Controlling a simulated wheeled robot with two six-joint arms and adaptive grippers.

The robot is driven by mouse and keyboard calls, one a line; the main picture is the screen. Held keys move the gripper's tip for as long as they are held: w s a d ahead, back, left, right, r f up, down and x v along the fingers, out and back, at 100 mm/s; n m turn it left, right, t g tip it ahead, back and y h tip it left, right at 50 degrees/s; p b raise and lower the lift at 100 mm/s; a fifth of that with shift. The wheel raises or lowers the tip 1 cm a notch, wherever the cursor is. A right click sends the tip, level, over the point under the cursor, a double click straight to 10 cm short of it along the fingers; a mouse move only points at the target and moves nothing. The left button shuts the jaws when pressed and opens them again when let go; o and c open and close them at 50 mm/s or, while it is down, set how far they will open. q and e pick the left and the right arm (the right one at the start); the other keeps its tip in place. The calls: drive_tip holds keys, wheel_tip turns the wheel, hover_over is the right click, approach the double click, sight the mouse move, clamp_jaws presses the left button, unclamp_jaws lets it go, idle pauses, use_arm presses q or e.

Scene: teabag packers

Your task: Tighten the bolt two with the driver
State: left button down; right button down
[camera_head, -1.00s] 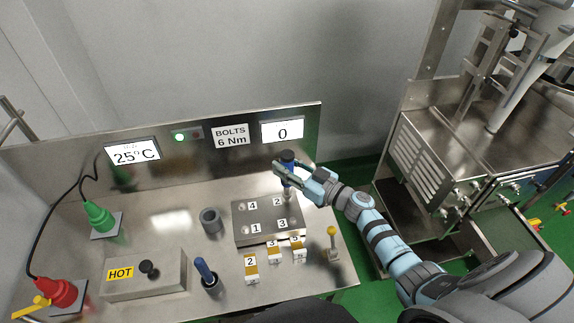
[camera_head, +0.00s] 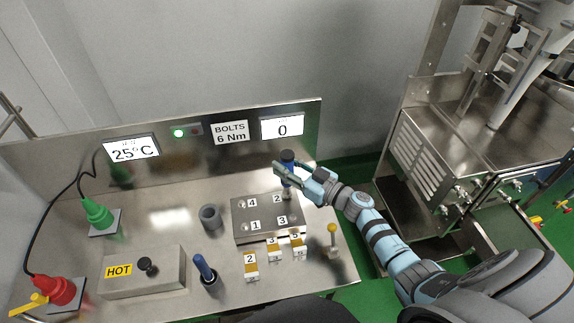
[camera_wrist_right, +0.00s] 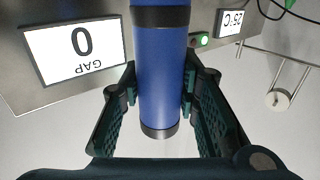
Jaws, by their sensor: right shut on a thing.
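My right gripper (camera_head: 287,172) is shut on the driver (camera_head: 287,157), which has a blue handle with dark bands. The blue handle also shows between the finger pads in the right wrist view (camera_wrist_right: 163,75). The driver stands about upright over the back right corner of the metal bolt block (camera_head: 264,230), by the label 2 (camera_head: 277,199). Its lower end meets the block near bolt two; the bolt itself is hidden. The block carries labels 1, 2, 3 and 4. My left gripper is not in view.
A display reading 0 (camera_head: 282,127) and a BOLTS 6 Nm sign (camera_head: 230,132) are on the back panel. A second blue-handled tool (camera_head: 205,269), a grey cup (camera_head: 210,217), numbered yellow-and-white blocks (camera_head: 251,265) and a HOT box (camera_head: 143,276) stand around the bolt block.

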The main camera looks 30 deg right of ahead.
sight(293, 158)
drive_tip(key=shift+f, duration=0.2)
drive_tip(key=shift+s+f, duration=0.15)
drive_tip(key=shift+f, duration=0.1)
idle(1.3)
drive_tip(key=shift+r, duration=0.1)
drive_tip(key=r+p, duration=0.2)
drive_tip(key=p, duration=0.1)
drive_tip(key=shift+w+r, duration=0.2)
drive_tip(key=shift+r, duration=0.1)
drive_tip(key=shift+s+r+p, duration=0.1)
drive_tip(key=shift+r+p, duration=0.9)
drive_tip(key=shift+r, duration=0.25)
